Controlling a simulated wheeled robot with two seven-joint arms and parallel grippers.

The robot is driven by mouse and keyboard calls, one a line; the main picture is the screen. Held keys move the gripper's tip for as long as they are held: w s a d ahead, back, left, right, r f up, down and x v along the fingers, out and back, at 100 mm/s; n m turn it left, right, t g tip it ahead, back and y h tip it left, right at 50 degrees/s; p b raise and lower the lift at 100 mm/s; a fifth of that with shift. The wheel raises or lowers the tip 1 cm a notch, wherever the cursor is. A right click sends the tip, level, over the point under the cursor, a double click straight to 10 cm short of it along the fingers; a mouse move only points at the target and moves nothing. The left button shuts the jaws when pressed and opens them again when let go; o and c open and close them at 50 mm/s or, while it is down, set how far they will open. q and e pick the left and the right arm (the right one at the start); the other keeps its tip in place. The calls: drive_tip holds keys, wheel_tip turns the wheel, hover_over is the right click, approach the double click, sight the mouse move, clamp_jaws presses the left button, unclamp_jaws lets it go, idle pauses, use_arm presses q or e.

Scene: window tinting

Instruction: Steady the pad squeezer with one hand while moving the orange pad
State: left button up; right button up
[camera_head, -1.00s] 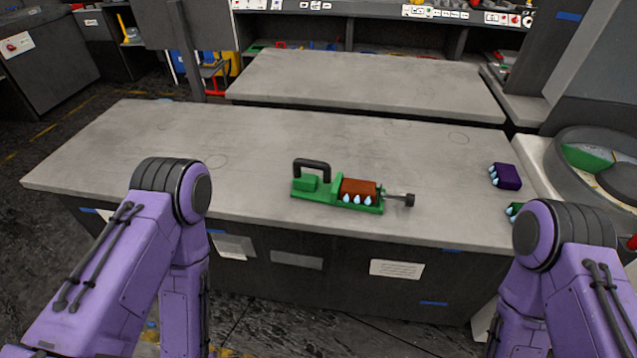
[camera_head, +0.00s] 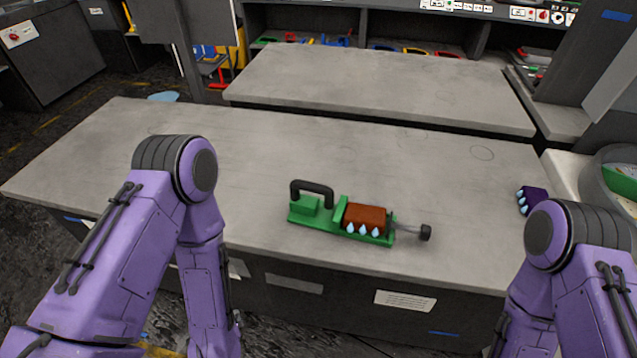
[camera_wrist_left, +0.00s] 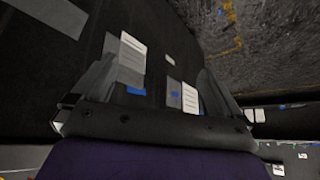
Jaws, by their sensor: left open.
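The green pad squeezer (camera_head: 305,206) lies near the front edge of the grey table, with a black handle at its left end and a rod with a dark knob at its right end. The orange pad (camera_head: 366,214), brownish with pale blue drops on its front, sits in the squeezer's bed. My left gripper (camera_wrist_left: 158,70) is open and empty in the left wrist view, facing the table's dark front panel. In the head view only my arms' upper links show, left and right of the squeezer. My right gripper is out of view.
A purple pad (camera_head: 527,198) with blue drops lies at the table's right end, partly behind my right arm. A round bin (camera_head: 607,160) stands at the far right. The grey table (camera_head: 240,150) is otherwise clear. A second grey table (camera_head: 370,85) stands behind it.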

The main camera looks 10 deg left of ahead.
sight(298, 189)
use_arm(q)
drive_tip(key=w+d+r+n+g, duration=0.1)
drive_tip(key=w+d+r+n, duration=0.2)
drive_tip(key=w+r+n, duration=0.2)
drive_tip(key=w+d+r+n+g, duration=0.2)
drive_tip(key=w+d+r+n, duration=0.2)
drive_tip(key=w+r, duration=0.3)
drive_tip(key=w+d+r+n+g, duration=0.2)
drive_tip(key=w+d+r+n, duration=0.2)
drive_tip(key=w+r+n, duration=0.2)
drive_tip(key=shift+w+d+r+y, duration=0.25)
drive_tip(key=shift+w+r+y, duration=0.2)
drive_tip(key=shift+r, duration=0.25)
drive_tip(key=w+r+n+h, duration=0.1)
drive_tip(key=w+r+h, duration=0.1)
drive_tip(key=w+r, duration=0.1)
drive_tip(key=w+d+r+n+h, duration=0.1)
drive_tip(key=w+r+n+h, duration=0.1)
drive_tip(key=w+r, duration=0.2)
drive_tip(key=w+d+r+n+h, duration=0.1)
drive_tip(key=w+r+h, duration=0.1)
drive_tip(key=w+r, duration=0.1)
drive_tip(key=shift+w+d+r+n+t, duration=0.2)
drive_tip(key=shift+r+n+t, duration=0.1)
drive_tip(key=shift+r, duration=0.15)
wheel_tip(298, 189, down, 12)
drive_tip(key=shift+w, duration=0.1)
